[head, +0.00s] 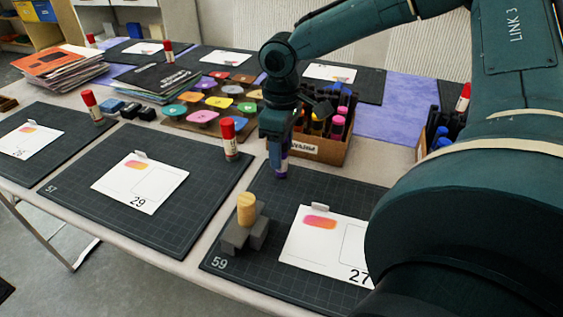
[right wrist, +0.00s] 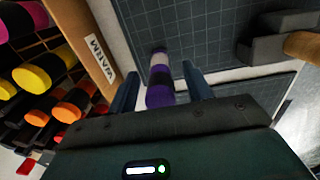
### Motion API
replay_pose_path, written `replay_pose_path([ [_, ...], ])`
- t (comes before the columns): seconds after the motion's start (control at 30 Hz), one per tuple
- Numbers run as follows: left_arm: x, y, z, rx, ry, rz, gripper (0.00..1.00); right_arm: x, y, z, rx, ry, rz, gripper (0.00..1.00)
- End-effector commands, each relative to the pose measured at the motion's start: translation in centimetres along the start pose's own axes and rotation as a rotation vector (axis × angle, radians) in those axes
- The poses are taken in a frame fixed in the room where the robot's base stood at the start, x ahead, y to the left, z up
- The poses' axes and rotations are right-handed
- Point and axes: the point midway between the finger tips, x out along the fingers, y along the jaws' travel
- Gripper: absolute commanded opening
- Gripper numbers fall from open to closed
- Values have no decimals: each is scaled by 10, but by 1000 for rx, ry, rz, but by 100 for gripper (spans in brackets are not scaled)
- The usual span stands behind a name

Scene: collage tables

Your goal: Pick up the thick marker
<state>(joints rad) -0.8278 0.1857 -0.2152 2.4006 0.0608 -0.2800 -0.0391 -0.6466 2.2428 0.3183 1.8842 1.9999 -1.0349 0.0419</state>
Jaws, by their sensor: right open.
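A thick marker (head: 281,166) with purple, white and dark bands stands near the far left edge of the dark mat (head: 218,254) marked 59. In the right wrist view the marker (right wrist: 160,82) lies between the two fingers. My right gripper (head: 279,148) is open, pointing down over the marker and hiding part of it. My left gripper is not in view.
A cardboard box (head: 327,151) of several colour-capped markers stands just right of the gripper. A grey block holder with a wooden peg (head: 247,209) sits nearer on the mat, beside a white card (head: 297,255). A red-capped stick (head: 229,139) stands to the left.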

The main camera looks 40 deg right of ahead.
Motion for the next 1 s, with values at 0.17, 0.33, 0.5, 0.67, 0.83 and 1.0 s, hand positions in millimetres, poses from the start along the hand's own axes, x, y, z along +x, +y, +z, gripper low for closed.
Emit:
replay_pose_path([
  [0.17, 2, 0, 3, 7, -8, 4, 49, 4, 0, 0, -1, 2, 1, 50],
  [0.33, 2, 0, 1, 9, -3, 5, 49, 4, 0, 0, -1, 2, 1, 45],
  [0.5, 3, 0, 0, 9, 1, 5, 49, 4, 0, 0, -1, 1, 1, 31],
  [0.67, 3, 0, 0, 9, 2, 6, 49, 4, 0, 0, -1, 1, 1, 18],
  [0.83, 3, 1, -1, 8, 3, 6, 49, 3, 0, 0, -1, 2, 1, 15],
  [1.0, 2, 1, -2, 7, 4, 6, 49, 0, 0, -1, 0, 3, 1, 14],
])
